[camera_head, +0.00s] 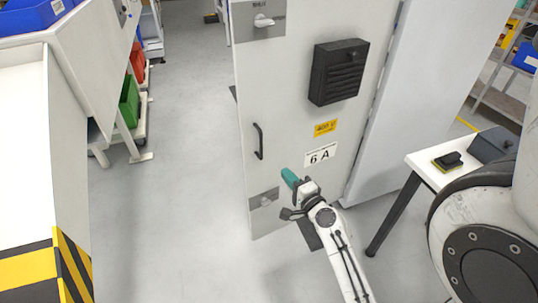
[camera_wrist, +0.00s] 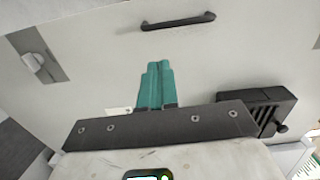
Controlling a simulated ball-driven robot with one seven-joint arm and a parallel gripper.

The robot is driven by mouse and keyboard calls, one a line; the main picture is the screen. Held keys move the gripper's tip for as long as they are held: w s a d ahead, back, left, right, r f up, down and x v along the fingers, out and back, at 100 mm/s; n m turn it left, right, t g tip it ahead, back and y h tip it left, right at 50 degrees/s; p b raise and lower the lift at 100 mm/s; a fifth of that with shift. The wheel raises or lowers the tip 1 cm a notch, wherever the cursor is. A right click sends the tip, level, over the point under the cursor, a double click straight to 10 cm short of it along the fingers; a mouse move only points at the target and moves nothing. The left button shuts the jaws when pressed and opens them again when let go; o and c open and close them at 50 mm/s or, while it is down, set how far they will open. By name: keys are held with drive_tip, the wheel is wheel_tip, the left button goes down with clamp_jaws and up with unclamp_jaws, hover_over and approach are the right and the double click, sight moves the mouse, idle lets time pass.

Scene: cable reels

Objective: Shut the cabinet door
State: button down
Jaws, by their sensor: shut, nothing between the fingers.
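The cabinet door (camera_head: 290,100) is a tall light-grey panel in the middle of the head view, joined along its right edge to the cabinet body (camera_head: 420,90). I cannot tell how far it stands open. Its dark bar handle (camera_head: 258,141) is near the left edge; it also shows at the top of the wrist view (camera_wrist: 178,22). My gripper (camera_head: 287,175) has teal fingers, shut and empty, in front of the door's lower part, below and right of the handle. In the wrist view the fingers (camera_wrist: 155,68) point toward the door face, apart from the handle. Contact with the door cannot be judged.
The door carries a black louvred box (camera_head: 338,72), a yellow label (camera_head: 325,128) and a lower latch (camera_head: 265,199). A white table (camera_head: 428,165) stands at right. A white bench with striped edging (camera_head: 45,265) is at left. The floor between bench and door is clear.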

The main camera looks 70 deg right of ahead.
drive_tip(key=p, duration=0.2)
approach(265, 143)
drive_tip(key=shift+m+h, duration=0.3)
drive_tip(key=shift+m, duration=0.1)
drive_tip(key=x, duration=0.7)
drive_tip(key=shift+a+f, duration=0.1)
